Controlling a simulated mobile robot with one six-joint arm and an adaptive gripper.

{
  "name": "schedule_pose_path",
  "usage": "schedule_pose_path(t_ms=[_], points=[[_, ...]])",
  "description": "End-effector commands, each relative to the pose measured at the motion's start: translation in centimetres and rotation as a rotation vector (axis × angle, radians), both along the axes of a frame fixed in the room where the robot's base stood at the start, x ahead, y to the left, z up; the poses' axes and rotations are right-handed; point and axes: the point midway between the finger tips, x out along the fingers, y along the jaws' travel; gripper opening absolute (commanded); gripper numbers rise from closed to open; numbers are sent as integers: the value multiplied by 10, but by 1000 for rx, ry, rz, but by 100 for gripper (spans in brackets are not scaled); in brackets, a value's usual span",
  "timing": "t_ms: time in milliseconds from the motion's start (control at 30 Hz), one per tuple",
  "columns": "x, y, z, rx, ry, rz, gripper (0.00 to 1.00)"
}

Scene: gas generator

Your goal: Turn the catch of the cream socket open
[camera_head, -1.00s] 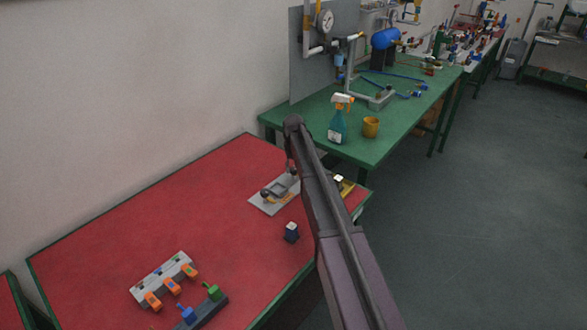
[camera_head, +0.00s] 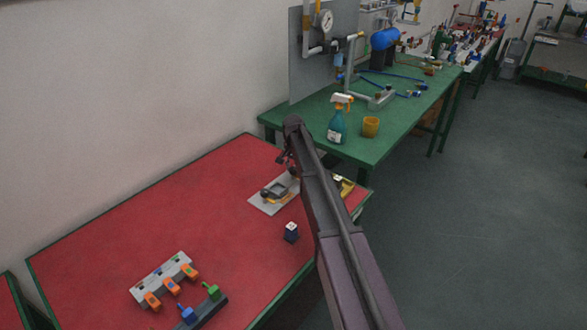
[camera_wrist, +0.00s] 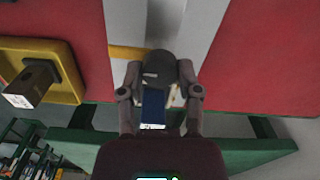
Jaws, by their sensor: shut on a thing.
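In the wrist view my gripper (camera_wrist: 158,74) has its fingers closed in around a dark rounded piece (camera_wrist: 160,64), which could be the catch. A blue block (camera_wrist: 153,104) with a pale end shows between the fingers. Small cream bits (camera_wrist: 177,98) show beside it and may be the cream socket, mostly hidden by my fingers. In the head view my gripper (camera_head: 286,158) is small and dark, partly behind my arm, at the far end of a grey plate (camera_head: 267,207). The plate carries a dark frame and orange-yellow parts. The catch's angle cannot be told.
A yellow tray (camera_head: 348,186) holds a dark block (camera_wrist: 30,84) with a pale top, close to the plate. A dark blue block (camera_head: 291,233) stands nearer on the red table (camera_head: 150,230). A switch strip (camera_head: 164,277) lies at the front left. A green table (camera_head: 370,150) stands behind.

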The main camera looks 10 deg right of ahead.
Motion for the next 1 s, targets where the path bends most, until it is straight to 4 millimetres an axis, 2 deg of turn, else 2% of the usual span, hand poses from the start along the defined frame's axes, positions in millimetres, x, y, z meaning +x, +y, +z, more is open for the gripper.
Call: schedule_pose_path(t_ms=[433,467,533,567,1000], points=[[-3,1,-1,1,7,-12,0],[-3,1,-1,1,7,-12,54],[-3,0,0,1,6,-12,74],[-3,0,0,1,6,-12,79],[-1,0,0,0,1,-7,79]])
